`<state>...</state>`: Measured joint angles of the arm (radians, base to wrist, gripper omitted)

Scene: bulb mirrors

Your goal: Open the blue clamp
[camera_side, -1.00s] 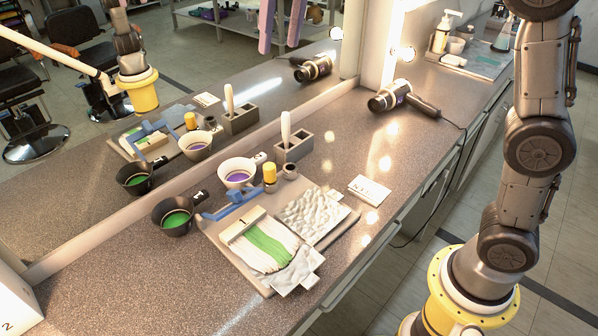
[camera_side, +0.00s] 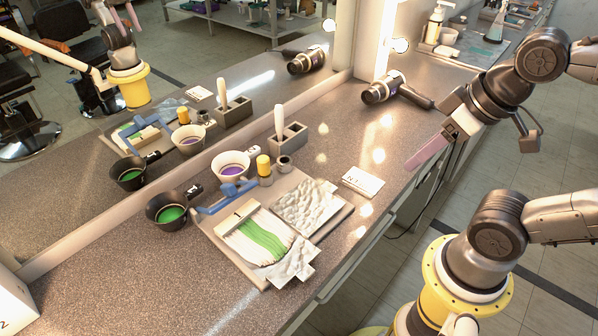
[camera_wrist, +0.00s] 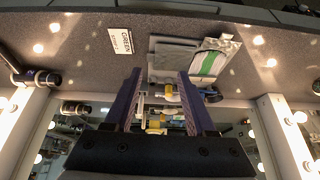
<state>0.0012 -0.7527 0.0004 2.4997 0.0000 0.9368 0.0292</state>
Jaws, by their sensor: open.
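The blue clamp (camera_side: 228,195) lies at the back left edge of a grey board (camera_side: 310,180) on the counter, beside a swatch of white and green strands (camera_side: 262,238). I cannot tell from here whether its jaw is open or shut. My gripper (camera_side: 410,165) is in the air over the counter's front edge, to the right of the board and well apart from the clamp. Its purple fingers are spread and empty in the wrist view (camera_wrist: 159,75). The clamp is not clearly visible there; a finger may hide it.
A black bowl with green dye (camera_side: 172,212) and a white bowl with purple dye (camera_side: 233,168) stand near the clamp. A yellow-topped post (camera_side: 263,165), grey holder (camera_side: 287,145), card (camera_side: 362,182) and hair dryer (camera_side: 383,88) are nearby. A mirror runs behind.

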